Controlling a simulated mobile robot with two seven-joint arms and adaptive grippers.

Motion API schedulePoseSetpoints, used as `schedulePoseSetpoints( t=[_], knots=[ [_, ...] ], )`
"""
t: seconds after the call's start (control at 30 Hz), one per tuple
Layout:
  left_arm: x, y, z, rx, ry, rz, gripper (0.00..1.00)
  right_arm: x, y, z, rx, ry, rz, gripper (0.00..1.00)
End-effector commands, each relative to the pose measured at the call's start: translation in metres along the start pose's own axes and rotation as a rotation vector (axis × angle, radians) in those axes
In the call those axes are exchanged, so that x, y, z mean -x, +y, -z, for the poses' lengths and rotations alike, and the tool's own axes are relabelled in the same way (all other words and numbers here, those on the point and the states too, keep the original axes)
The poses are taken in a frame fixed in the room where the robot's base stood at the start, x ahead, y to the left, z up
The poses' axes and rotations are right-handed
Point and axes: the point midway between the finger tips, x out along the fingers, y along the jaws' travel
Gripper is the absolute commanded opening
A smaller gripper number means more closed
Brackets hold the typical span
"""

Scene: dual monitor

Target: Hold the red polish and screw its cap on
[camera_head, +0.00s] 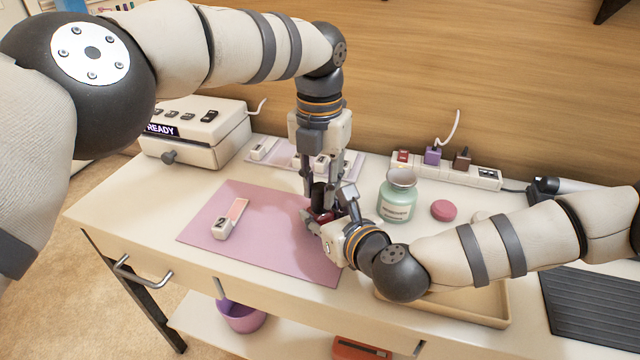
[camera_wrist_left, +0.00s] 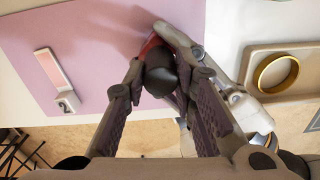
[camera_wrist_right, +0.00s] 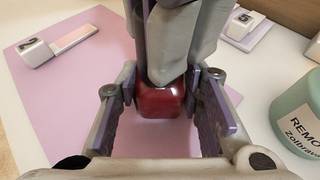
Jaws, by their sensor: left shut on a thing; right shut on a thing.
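The red polish bottle (camera_wrist_right: 162,100) stands over the pink mat between the fingers of my right gripper (camera_wrist_right: 163,92), which is shut on it from the side. A little of its red also shows in the head view (camera_head: 322,215). My left gripper (camera_head: 318,190) points straight down above the bottle, shut on the black cap (camera_wrist_left: 160,72). The cap is directly over the bottle in the left wrist view. The left fingers hide the bottle's neck, so I cannot tell whether the cap is seated on it.
The pink mat (camera_head: 265,250) holds a swatch block marked 2 (camera_head: 230,220) at left. A green remover jar (camera_head: 397,197) and a pink round item (camera_head: 444,210) stand right of the grippers. A tan tray (camera_head: 480,308) lies under my right arm. A power strip (camera_head: 450,170) runs along the back.

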Motion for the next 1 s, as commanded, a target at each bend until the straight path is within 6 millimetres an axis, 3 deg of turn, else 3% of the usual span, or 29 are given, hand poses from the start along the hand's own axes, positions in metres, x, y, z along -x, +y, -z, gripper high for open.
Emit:
schedulePoseSetpoints(
  t=[0.27, 0.3, 0.37, 0.67, 1.0],
  knots=[
    [0.001, 0.0, 0.0, -0.011, -0.001, 0.0, 0.0, 0.0, 0.0, 0.0, 0.0, 0.001, 0.0, 0.0],
    [0.001, 0.0, 0.0, -0.01, -0.001, 0.0, 0.31, 0.0, 0.0, 0.0, 0.0, 0.001, 0.0, 0.0],
    [0.001, 0.0, 0.0, -0.01, -0.001, 0.0, 0.45, 0.0, 0.0, 0.0, 0.0, 0.001, 0.0, 0.0],
    [0.002, 0.0, 0.0, -0.009, -0.001, 0.0, 0.45, 0.0, 0.0, 0.001, 0.0, 0.001, -0.001, 0.0],
    [0.043, -0.001, 0.0, -0.008, -0.002, -0.001, 0.45, 0.0, 0.0, 0.001, 0.0, 0.001, -0.001, 0.0]
  ],
)
